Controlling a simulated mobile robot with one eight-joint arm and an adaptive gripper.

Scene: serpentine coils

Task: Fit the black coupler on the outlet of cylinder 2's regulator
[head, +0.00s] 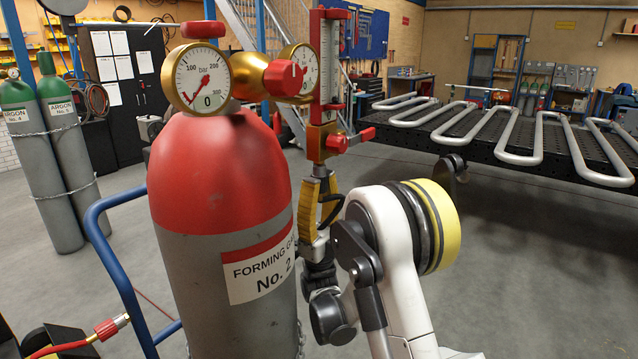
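Cylinder 2 (222,190) is grey with a red shoulder and a "Forming gas No. 2" label, and stands upright in the foreground. Its brass regulator (250,75) carries two round gauges and a red knob. My gripper (320,182), with yellow and black fingers, points up from below, right under the red block and close to the outlet area. Whether it touches the outlet or holds anything is unclear. I cannot make out the black coupler for certain.
A red hose end with a brass fitting (111,327) lies at the lower left, near a blue cart rail (130,290). Argon cylinders (62,150) stand behind left. A black table (480,148) with serpentine coils (535,140) is at right. Floor between is clear.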

